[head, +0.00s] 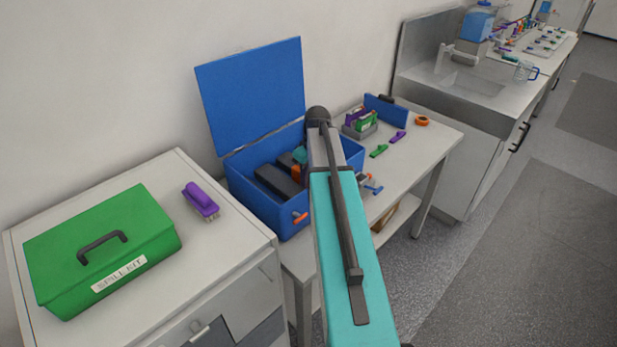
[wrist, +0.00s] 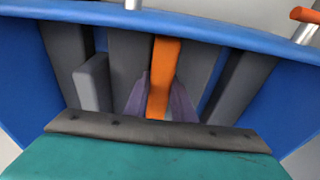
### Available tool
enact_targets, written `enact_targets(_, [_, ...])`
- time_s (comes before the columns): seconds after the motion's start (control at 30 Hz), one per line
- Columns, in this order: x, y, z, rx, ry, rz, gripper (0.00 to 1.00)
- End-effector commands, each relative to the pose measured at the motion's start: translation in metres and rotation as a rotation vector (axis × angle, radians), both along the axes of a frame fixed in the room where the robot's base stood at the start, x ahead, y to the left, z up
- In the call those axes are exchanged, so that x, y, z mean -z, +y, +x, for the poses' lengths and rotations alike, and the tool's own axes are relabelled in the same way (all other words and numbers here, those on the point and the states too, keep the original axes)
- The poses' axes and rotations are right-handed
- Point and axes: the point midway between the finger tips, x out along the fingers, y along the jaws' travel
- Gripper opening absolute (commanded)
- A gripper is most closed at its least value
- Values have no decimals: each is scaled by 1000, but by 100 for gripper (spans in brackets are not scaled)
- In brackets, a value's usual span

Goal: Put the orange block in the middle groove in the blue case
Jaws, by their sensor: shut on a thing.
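The open blue case (head: 262,205) stands on the bench with its lid raised; its rim and wall (wrist: 25,60) also show in the wrist view. Inside are upright dark grey slabs (wrist: 128,62) with gaps between them. My gripper (wrist: 160,98) is inside the case, its purple-grey fingers shut on the orange block (wrist: 164,72). The block stands on edge between two slabs, around the middle of the case. I cannot tell whether it touches the groove's floor. In the head view a bit of orange (head: 296,172) shows beside my arm, which hides much of the case.
A shorter light grey piece (wrist: 92,84) stands left of the block. An orange-handled latch (head: 300,217) sticks out at the case front. A green spill kit (head: 65,235) and purple brush (head: 201,201) are left. Green and purple pieces (head: 398,137) lie on the bench right.

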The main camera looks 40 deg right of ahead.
Motion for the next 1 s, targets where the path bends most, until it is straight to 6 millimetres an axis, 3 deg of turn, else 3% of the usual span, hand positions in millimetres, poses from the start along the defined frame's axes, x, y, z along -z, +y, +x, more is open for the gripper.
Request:
enact_targets(0.03, [1,0,0,0,0,0,24])
enact_targets(0.13, [1,0,0,0,0,0,41])
enact_targets(0.67, [-6,0,0,0,-1,-1,41])
enact_targets(1.0, [-37,-1,-5,0,-2,-2,41])
